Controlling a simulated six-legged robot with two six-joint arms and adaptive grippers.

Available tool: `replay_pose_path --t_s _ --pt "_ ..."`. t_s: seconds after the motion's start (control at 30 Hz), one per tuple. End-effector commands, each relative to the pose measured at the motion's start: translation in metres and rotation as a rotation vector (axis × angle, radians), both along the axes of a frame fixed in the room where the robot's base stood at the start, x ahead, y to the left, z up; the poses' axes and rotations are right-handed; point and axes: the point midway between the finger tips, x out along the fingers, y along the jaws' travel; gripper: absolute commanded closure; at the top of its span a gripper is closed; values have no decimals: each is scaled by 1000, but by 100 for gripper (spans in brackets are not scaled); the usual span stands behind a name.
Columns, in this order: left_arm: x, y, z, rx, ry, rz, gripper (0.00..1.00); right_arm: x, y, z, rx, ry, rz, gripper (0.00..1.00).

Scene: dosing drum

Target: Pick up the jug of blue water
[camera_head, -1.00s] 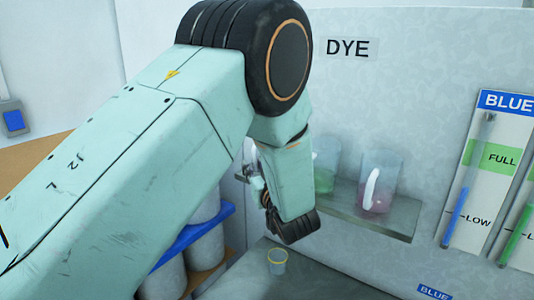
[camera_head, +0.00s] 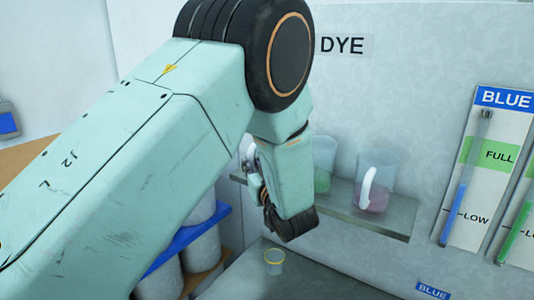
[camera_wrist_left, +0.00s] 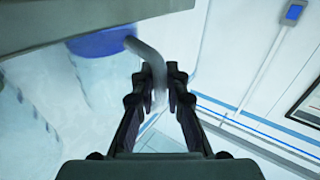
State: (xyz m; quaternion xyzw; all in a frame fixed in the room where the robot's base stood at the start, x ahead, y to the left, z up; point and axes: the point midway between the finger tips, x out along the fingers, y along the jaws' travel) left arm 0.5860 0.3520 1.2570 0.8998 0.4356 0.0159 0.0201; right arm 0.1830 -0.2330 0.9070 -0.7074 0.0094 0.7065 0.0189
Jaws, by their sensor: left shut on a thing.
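The jug of blue water (camera_wrist_left: 98,43) shows in the left wrist view as a blue patch with a pale curved handle (camera_wrist_left: 155,66). My left gripper (camera_wrist_left: 156,78) has its two fingers on either side of that handle and is shut on it. In the head view my left gripper (camera_head: 256,178) is partly visible behind my forearm, at the left end of the dye shelf. My arm hides most of the blue jug there. My right gripper is in neither view.
The shelf (camera_head: 385,214) also holds a green jug (camera_head: 323,165) and a pink jug (camera_head: 376,180), right of my wrist. A small yellow-rimmed cup (camera_head: 274,262) stands on the grey surface below. Pale containers (camera_head: 203,248) stand at lower left, by a blue rack.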

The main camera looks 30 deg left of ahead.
Motion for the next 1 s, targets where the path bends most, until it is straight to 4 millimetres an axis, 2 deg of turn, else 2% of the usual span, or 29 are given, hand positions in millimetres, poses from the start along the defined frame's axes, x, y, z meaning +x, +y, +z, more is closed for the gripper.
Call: replay_pose_path --t_s 0.77,1.0 --pt "0 2 -5 -5 13 0 100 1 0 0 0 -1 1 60" --pt "0 3 3 -5 13 1 100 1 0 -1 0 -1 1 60"
